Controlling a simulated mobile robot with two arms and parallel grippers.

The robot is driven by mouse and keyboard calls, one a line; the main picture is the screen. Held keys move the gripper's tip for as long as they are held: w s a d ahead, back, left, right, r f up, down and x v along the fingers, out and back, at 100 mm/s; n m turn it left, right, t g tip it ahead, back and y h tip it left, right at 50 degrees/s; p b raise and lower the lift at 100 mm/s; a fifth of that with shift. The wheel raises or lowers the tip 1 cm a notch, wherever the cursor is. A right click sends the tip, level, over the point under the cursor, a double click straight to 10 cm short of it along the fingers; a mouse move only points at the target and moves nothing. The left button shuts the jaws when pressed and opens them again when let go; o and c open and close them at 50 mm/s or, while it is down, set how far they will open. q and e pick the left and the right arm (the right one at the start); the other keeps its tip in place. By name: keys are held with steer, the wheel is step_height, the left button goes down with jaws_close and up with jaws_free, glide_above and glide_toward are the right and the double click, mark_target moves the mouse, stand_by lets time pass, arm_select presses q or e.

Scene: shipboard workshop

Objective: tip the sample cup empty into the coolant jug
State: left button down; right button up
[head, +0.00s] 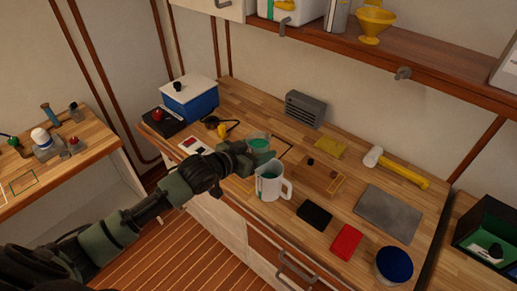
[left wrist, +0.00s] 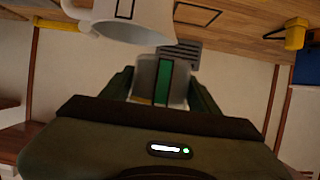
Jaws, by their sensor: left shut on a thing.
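The sample cup (head: 260,144) is small and translucent with green in it. My left gripper (head: 246,152) is shut on it and holds it just behind and slightly left of the coolant jug. The cup looks roughly upright in the head view; its exact tilt is hard to tell. The coolant jug (head: 270,188) is white with a handle on its right, stands upright on the bench and shows green inside. In the left wrist view, the cup (left wrist: 150,78) with a green stripe sits between the fingers, and the jug (left wrist: 135,25) is beside it. My right gripper is not in view.
On the wooden bench, a black pad (head: 314,216), a red pad (head: 346,242) and a blue-topped tub (head: 394,265) lie to the right of the jug. A grey plate (head: 388,213), a mallet (head: 400,170) and a grey vented box (head: 305,109) are farther back. A shelf (head: 440,75) overhangs the bench.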

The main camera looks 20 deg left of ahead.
arm_select(q)
steer(key=shift+f+b, duration=0.45)
steer(key=shift+f, duration=0.1)
steer(key=shift+w+a+r+m+y+b, duration=0.1)
steer(key=shift+a+m+y+b, duration=0.25)
steer(key=shift+b, duration=0.2)
steer(key=shift+w+a+r+m+t+y+b, duration=0.1)
steer(key=shift+r+m+t+y+b, duration=0.2)
steer(key=shift+m+b, duration=0.55)
steer(key=shift+a+r+m+y+b, duration=0.15)
steer(key=shift+m+y+b, duration=0.35)
steer(key=shift+b, duration=0.65)
steer(key=shift+a+r+m+t+p, duration=0.1)
steer(key=shift+r+m+t+p, duration=0.1)
steer(key=shift+m+t+p, duration=0.15)
steer(key=shift+w+a+m+y, duration=0.1)
steer(key=shift+a+m+y, duration=0.05)
steer(key=shift+m+y, duration=0.15)
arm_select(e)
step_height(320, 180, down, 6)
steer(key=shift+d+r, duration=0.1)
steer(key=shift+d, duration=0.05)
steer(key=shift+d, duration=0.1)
